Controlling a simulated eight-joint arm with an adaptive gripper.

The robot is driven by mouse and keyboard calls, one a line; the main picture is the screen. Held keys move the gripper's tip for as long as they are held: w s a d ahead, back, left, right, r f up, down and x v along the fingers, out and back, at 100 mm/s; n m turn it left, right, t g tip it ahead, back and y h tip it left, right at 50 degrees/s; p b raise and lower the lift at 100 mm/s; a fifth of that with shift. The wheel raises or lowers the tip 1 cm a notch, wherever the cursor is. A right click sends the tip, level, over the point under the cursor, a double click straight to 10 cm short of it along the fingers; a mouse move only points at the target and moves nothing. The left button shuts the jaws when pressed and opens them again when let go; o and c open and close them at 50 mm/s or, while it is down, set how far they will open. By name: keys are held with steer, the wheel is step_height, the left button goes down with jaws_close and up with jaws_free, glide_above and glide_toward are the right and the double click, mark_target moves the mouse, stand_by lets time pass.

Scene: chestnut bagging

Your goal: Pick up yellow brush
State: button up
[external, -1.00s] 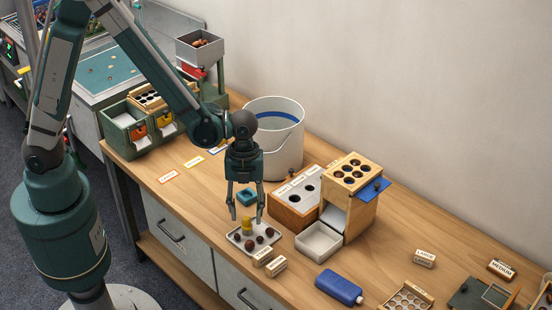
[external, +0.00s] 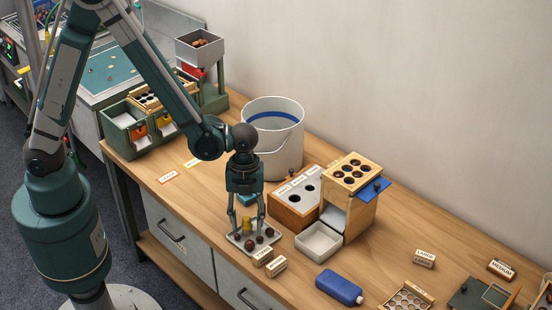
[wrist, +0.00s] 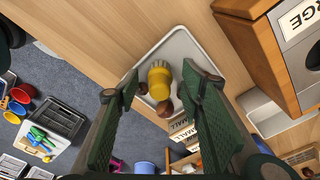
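The yellow brush (external: 247,225) stands on a small light-grey tray (external: 236,241) among several brown chestnuts. In the wrist view the yellow brush (wrist: 159,80) shows between and beyond my fingers, with a chestnut (wrist: 165,108) close to it. My gripper (external: 247,231) is over the tray, pointing down, its two fingers apart on either side of the brush. In the wrist view my gripper (wrist: 152,92) is open, with a gap visible between the fingers and the brush. The lower part of the brush is partly hidden by chestnuts.
Two labelled blocks (external: 270,261) lie just in front of the tray. A white bucket (external: 284,160) stands behind my gripper. A wooden box with holes (external: 294,209) and a white bin (external: 318,245) are to the right. A blue bottle (external: 338,287) lies at front right.

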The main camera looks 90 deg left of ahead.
mark_target(247, 218)
steer(key=c, duration=1)
steer(key=shift+r+p, duration=1.15)
steer(key=shift+r, duration=3.85)
